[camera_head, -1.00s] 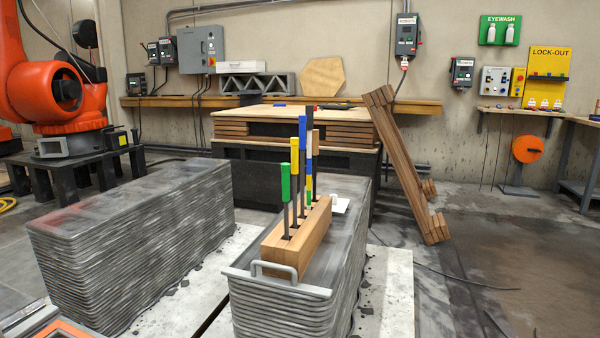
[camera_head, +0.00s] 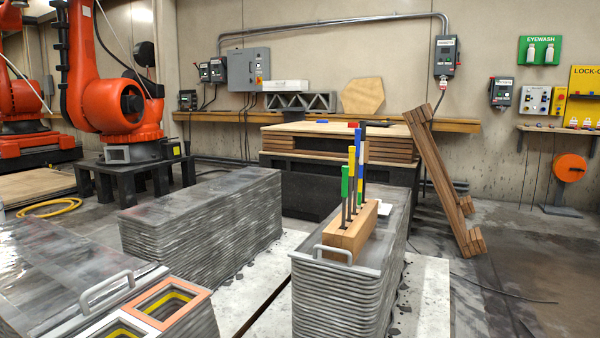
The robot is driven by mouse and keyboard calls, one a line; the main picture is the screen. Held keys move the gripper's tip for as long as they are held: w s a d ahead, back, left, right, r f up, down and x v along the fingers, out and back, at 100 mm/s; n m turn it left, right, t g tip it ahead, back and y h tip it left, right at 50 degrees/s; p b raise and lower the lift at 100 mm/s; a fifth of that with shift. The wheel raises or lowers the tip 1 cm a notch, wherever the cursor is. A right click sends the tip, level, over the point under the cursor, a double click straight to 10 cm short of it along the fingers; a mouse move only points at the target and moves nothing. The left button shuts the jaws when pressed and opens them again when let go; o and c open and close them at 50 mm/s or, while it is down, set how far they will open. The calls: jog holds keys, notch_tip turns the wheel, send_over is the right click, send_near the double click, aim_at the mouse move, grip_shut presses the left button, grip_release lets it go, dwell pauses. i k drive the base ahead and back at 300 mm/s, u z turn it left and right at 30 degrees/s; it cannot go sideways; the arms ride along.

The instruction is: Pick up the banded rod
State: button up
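The banded rod (camera_head: 361,178), with blue, yellow and green bands, stands upright among other tools at the back of a wooden block (camera_head: 349,237). Its lower part is partly hidden by the tools in front of it. In front stand a green-handled tool (camera_head: 345,182), a yellow-handled tool (camera_head: 351,164) and a blue-handled tool (camera_head: 358,146). The block sits on a grey layered concrete stack (camera_head: 330,300) that has a grey handle (camera_head: 333,252) at its near end. My gripper is not in view.
Another layered stack (camera_head: 200,240) stands left of centre. At the lower left, a third stack (camera_head: 60,270) carries orange and white frames (camera_head: 165,302). Leaning timber (camera_head: 449,180) stands behind right. An orange robot arm (camera_head: 120,100) stands back left. Floor at the right is mostly clear.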

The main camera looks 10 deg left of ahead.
aim_at(362, 122)
jog(key=u, duration=0.35)
jog(key=i, duration=1)
